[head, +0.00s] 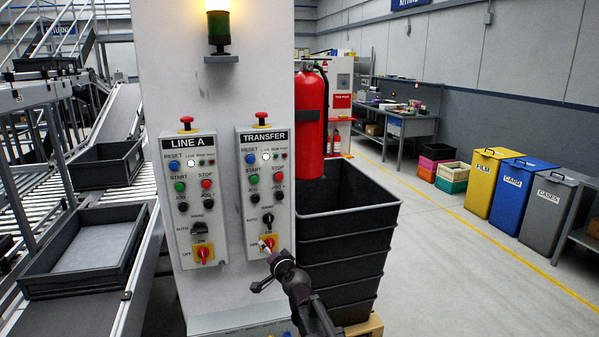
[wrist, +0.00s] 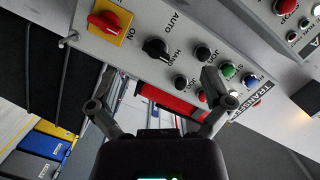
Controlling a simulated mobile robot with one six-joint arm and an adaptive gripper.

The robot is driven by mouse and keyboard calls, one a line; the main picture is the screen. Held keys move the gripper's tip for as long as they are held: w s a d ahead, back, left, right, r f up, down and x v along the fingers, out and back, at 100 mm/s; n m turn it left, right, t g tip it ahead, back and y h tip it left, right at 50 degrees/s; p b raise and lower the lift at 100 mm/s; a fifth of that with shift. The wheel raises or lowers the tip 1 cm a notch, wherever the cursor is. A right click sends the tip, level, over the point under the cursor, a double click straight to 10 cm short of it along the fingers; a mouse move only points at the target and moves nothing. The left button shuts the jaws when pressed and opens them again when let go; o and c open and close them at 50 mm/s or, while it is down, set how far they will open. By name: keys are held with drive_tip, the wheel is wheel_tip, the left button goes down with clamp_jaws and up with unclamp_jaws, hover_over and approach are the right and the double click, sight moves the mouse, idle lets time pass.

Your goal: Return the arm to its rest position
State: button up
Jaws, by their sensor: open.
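My gripper (head: 262,265) is in front of the lower part of the TRANSFER panel (head: 262,142), by its yellow-backed rotary switch (head: 274,238). The gripper partly hides that switch. In the wrist view my gripper (wrist: 157,80) has its two fingers spread wide with nothing between them. The panel appears rotated there, with the red switch handle (wrist: 103,21) on its yellow plate at upper left and the black AUTO/HAND selector (wrist: 157,48) ahead of the fingers. I cannot tell whether a finger touches the panel. My arm is extended forward from the bottom of the head view.
The LINE A panel (head: 190,200) is to the left on the same white cabinet (head: 225,100). Stacked black crates (head: 345,225) and a red extinguisher (head: 311,110) stand close on the right. A conveyor with black trays (head: 85,240) is at left. Open floor (head: 440,270) lies right.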

drive_tip(key=s+d+f+n+g+h, duration=0.2)
drive_tip(key=s+d+f+g, duration=0.2)
drive_tip(key=s+d, duration=0.4)
drive_tip(key=s+d+f+n+g+h+p, duration=0.1)
drive_tip(key=s+d+f+n+g+h, duration=0.1)
drive_tip(key=s+d+f+g, duration=0.3)
drive_tip(key=s+d+f+n+g+h, duration=0.2)
drive_tip(key=s+d+f+g, duration=0.3)
drive_tip(key=s+d, duration=0.8)
drive_tip(key=shift+d+f+g+h+p, duration=0.2)
drive_tip(key=shift+g+h+p, duration=0.2)
drive_tip(key=shift+h, duration=0.4)
drive_tip(key=shift+w, duration=0.1)
